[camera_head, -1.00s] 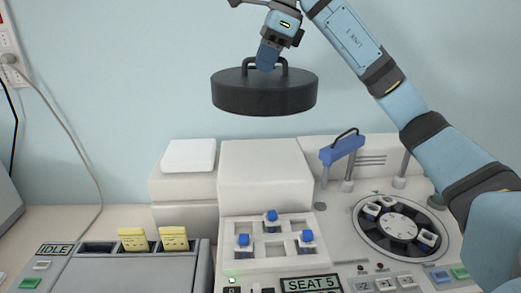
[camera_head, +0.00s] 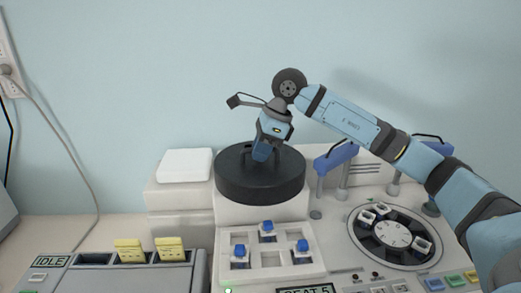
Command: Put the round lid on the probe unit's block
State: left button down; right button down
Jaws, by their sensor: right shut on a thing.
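The round lid (camera_head: 259,187) is a thick dark disc with a loop handle on top, held level. My right gripper (camera_head: 261,151) comes down from above and is shut on the lid's handle. The lid is in front of or over the tall white housing (camera_head: 250,212) and hides its upper part. I cannot tell whether they touch. The low white block (camera_head: 255,247) with square wells and several blue-topped pieces is below the lid in the picture, uncovered. My left gripper is not in view.
A round dark carousel (camera_head: 356,245) with white pieces is at the right. Blue clamp-like parts on posts (camera_head: 335,157) stand behind it, close to my right arm. A grey unit (camera_head: 183,278) with yellow-tabbed pieces is at the lower left. A white box (camera_head: 184,165) is left of the lid.

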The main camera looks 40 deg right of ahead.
jog(key=shift+f, duration=0.25)
jog(key=c, duration=1.1)
grip_release()
jog(key=shift+c, duration=0.2)
jog(key=shift+r, duration=0.15)
jog(key=b+v, duration=0.1)
jog(key=v, duration=1.1)
